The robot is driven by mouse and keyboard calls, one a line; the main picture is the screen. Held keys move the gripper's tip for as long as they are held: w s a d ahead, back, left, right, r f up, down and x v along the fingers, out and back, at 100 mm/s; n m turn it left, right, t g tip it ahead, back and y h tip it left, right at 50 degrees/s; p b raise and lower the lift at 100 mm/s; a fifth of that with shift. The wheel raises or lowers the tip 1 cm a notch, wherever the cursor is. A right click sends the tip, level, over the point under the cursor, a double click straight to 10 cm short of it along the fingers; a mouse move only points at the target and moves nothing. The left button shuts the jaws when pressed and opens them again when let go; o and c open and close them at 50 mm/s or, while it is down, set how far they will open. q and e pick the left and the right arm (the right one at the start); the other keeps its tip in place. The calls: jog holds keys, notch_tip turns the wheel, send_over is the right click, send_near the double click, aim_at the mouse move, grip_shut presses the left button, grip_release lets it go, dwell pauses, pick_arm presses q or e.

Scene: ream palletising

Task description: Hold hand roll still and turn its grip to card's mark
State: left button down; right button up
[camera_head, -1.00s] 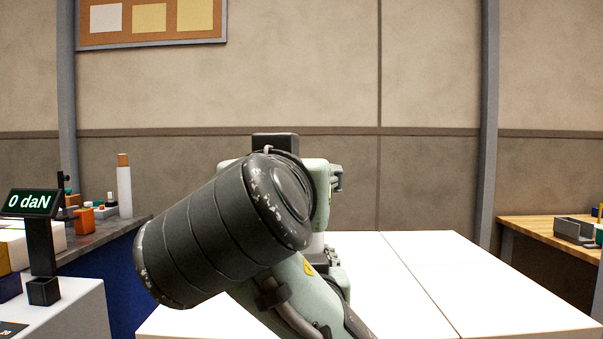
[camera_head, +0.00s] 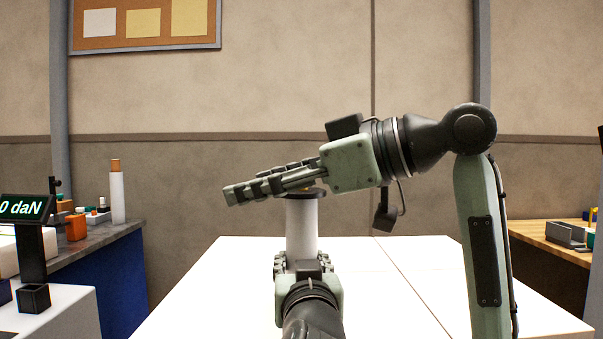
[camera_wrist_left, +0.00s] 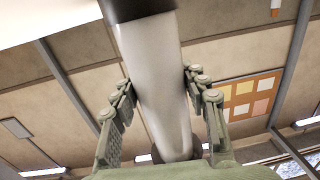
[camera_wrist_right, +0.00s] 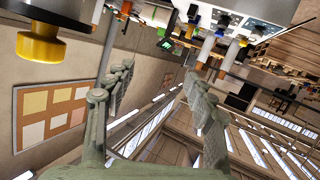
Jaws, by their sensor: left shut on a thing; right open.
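The hand roll (camera_head: 302,228) is a white cylinder standing upright over the white table. Its dark and yellow top end (camera_head: 305,192) is partly hidden behind my right gripper. My left gripper (camera_head: 303,262) is shut around the lower part of the roll; the left wrist view shows the white body (camera_wrist_left: 160,90) between its fingers. My right gripper (camera_head: 240,188) is open, pointing left across the roll's top. In the right wrist view a black and yellow grip (camera_wrist_right: 40,42) shows at upper left, outside the spread fingers (camera_wrist_right: 165,85). I cannot make out a card's mark.
A white table (camera_head: 400,285) spreads around the roll, mostly clear. At left stand a display (camera_head: 24,207) and a bench (camera_head: 95,240) with small items and another white roll (camera_head: 117,197) with an orange top. At right is a wooden bench (camera_head: 545,232) with a grey bin (camera_head: 567,233).

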pick_arm(q)
jog(key=shift+d, duration=0.1)
pick_arm(e)
jog(key=w+d+y, duration=0.1)
jog(key=w+d, duration=0.1)
jog(key=d, duration=0.3)
jog(key=w+d+m+y, duration=0.1)
jog(key=w+d, duration=0.1)
jog(key=d, duration=0.4)
jog(key=w+d+y, duration=0.1)
jog(key=w+d, duration=0.2)
jog(key=d, duration=0.2)
jog(key=shift+t, duration=0.3)
jog(key=x, duration=1.1)
jog(key=shift+a+r, duration=0.3)
jog(key=shift+a, duration=0.1)
jog(key=c, duration=1.2)
